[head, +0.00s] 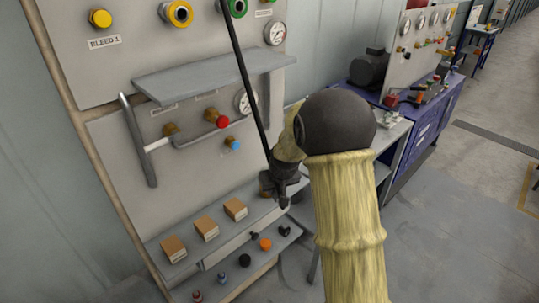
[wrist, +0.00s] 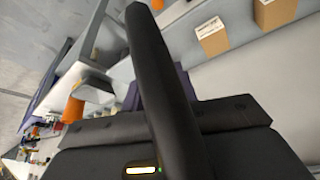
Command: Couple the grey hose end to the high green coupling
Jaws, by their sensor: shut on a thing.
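The green coupling (head: 237,5) is at the top edge of the head view, on the upper panel, and partly cut off. A long dark hose (head: 246,80) runs from the top edge, past the coupling, down to my gripper (head: 279,190). In the wrist view my gripper (wrist: 170,130) is shut on this dark hose (wrist: 160,75), which stands up between the jaws. My gripper is low in front of the panel's right side, well below the coupling. I cannot make out a grey hose end or tell whether the hose touches the coupling.
A yellow coupling (head: 178,13) sits left of the green one. A grey shelf (head: 215,76) and a bar handle (head: 136,140) jut from the panel. Cardboard boxes (head: 206,228) stand on a lower ledge. A blue bench (head: 428,118) is at the right; the floor before it is clear.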

